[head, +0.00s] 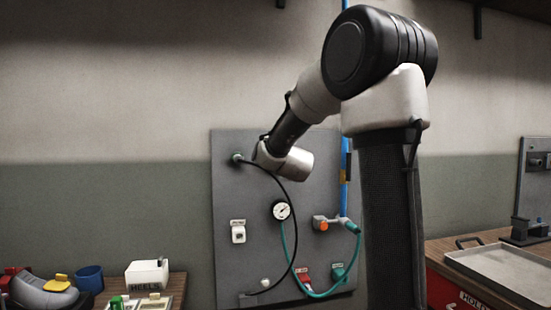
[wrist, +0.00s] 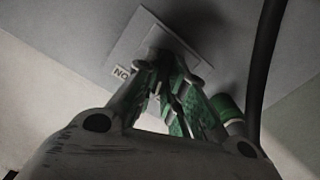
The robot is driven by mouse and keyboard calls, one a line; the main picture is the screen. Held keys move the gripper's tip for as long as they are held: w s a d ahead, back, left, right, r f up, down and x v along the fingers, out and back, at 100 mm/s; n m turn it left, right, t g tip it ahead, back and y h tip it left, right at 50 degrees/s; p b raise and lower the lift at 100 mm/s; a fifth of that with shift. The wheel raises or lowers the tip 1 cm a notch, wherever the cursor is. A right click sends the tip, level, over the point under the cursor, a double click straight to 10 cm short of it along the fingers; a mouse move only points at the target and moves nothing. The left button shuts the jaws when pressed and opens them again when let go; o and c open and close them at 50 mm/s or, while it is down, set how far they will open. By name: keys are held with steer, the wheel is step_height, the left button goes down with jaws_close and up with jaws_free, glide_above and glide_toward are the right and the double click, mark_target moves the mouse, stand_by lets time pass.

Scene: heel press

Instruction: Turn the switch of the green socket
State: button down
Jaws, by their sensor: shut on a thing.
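In the wrist view, my gripper (wrist: 165,78) is closed in at a pale plate (wrist: 128,42) on the grey panel. Its fingertips are shut around a small dark part in the middle of the plate, which I take to be the switch; the fingers mostly hide it. A label (wrist: 122,72) with partly readable letters lies beside the left finger. A green cylinder (wrist: 231,108) shows right of the fingers. My wrist hides the gripper and the switch there.
A black cable (head: 293,215) loops down across the panel (head: 225,200), passing close to my gripper; it also shows in the wrist view (wrist: 264,60). A gauge (head: 281,211), a white switch box (head: 238,232), a red socket (head: 304,279) and a teal hose (head: 352,262) are lower down.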

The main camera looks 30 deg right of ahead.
steer(key=shift+f+n, duration=0.1)
steer(key=shift+n, duration=1.2)
steer(key=c, duration=1.5)
jaws_free()
steer(key=v, duration=1.2)
